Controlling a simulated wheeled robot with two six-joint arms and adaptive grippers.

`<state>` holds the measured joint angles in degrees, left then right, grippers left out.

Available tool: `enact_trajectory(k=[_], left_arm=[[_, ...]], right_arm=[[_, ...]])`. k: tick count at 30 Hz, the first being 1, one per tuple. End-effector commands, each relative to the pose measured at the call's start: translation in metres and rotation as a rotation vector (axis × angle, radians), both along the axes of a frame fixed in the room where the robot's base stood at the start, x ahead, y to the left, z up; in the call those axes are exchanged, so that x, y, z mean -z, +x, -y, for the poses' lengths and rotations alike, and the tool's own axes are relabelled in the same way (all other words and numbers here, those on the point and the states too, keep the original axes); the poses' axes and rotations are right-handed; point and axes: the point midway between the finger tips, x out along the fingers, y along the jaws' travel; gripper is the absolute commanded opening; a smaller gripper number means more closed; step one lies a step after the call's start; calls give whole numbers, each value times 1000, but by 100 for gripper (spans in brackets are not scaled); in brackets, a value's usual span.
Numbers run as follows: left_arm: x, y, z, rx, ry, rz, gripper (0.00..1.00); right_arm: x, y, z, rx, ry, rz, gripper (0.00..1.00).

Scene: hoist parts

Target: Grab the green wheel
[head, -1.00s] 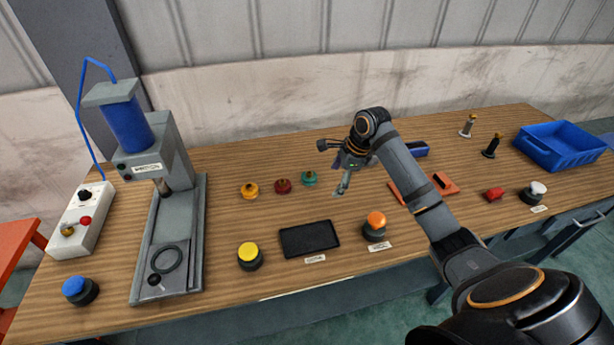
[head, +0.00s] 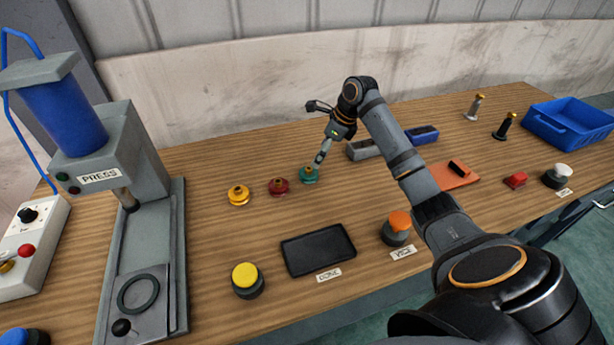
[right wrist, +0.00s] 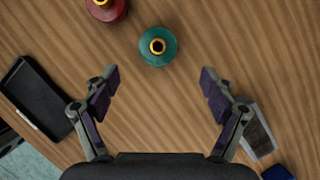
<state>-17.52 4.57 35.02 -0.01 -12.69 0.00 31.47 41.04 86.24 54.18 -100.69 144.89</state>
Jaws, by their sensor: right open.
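The green wheel (head: 309,175) is a small teal disc with a brass hub. It lies on the wooden table at the right end of a row with a red wheel (head: 278,187) and a yellow wheel (head: 238,195). My right gripper (head: 319,160) is open and empty, just above and beside the green wheel in the head view. In the right wrist view the green wheel (right wrist: 157,46) lies ahead of the open fingers (right wrist: 159,82), about midway between their lines, and not between the tips. The red wheel (right wrist: 106,8) is partly cut off. My left gripper is not seen.
A grey press (head: 115,180) stands at the left. A black tray (head: 318,250), a yellow button (head: 246,280) and an orange button (head: 397,226) lie in front. A blue bin (head: 569,123) is at the far right.

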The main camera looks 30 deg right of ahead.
Motion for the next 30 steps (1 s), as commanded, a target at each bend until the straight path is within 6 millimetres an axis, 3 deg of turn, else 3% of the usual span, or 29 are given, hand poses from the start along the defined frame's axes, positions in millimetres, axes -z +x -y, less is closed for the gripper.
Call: enact_trajectory(k=[4,13,21,29,30], left_arm=[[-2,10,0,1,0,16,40],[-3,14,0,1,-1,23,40],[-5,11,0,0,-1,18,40],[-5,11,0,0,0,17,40],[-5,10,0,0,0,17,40]], right_arm=[[25,8,-8,-2,4,-1,84],[41,14,-13,-1,1,-1,84],[78,29,-25,0,1,-1,84],[82,30,-26,-1,-2,0,84],[82,30,-26,-1,-2,0,80]])
